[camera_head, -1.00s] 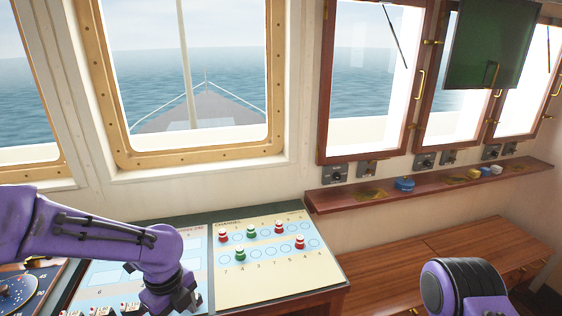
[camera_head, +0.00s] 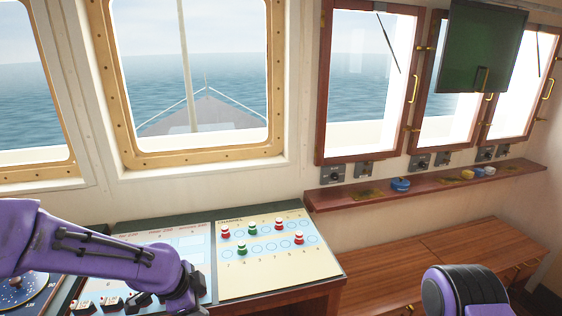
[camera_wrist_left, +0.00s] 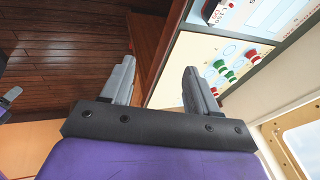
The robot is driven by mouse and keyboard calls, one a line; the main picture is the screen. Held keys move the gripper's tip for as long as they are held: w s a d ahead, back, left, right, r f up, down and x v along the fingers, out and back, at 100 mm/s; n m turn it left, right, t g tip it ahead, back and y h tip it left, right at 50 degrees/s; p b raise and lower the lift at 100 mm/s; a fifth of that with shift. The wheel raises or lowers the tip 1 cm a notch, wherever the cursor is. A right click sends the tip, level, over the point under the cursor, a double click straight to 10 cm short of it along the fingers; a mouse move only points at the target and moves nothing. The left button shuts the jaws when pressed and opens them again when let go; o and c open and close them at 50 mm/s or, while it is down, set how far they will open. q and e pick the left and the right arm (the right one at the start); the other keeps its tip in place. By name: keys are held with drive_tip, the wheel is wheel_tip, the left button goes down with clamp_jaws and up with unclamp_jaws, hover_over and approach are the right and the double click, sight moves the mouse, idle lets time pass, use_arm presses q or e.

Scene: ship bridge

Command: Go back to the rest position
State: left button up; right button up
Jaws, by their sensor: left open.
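My left gripper (camera_head: 180,300) hangs at the lower left of the head view, over the lower part of the left console panel, partly cut by the frame's bottom edge. In the left wrist view its two grey fingers (camera_wrist_left: 160,85) stand wide apart with nothing between them. The purple left forearm reaches in from the left edge. Of my right arm only a purple and black link shows at the lower right; its gripper is out of view.
The channel panel (camera_head: 265,270) bears several red and green pegs (camera_head: 279,224). Switches (camera_head: 110,302) and a dial (camera_head: 20,290) lie near the left arm. A wooden shelf (camera_head: 440,187) with a blue item (camera_head: 400,185) runs along the wall above a wooden bench (camera_head: 400,262).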

use_arm(q)
drive_tip(key=s+a+f+n+t+y+b, duration=0.1)
drive_tip(key=s+a+f+n+t+b, duration=0.15)
drive_tip(key=f+n, duration=0.7)
drive_tip(key=s+a+f+n+t+y+b, duration=0.1)
drive_tip(key=s+a+f+n+y+b, duration=0.15)
drive_tip(key=f+n, duration=0.65)
drive_tip(key=s+a+f+n+g+y+b, duration=0.1)
drive_tip(key=s+a+f+g+b, duration=0.1)
drive_tip(key=s+f, duration=0.7)
drive_tip(key=s+a+f+n+g+b, duration=0.1)
drive_tip(key=s+a+f+b, duration=0.3)
drive_tip(key=s+f, duration=0.6)
drive_tip(key=s+g, duration=0.1)
drive_tip(key=s, duration=0.2)
drive_tip(key=shift+s+a+n+y+b, duration=0.15)
drive_tip(key=shift+s+n+y+b, duration=0.2)
drive_tip(key=shift+s, duration=0.05)
drive_tip(key=shift+g, duration=0.25)
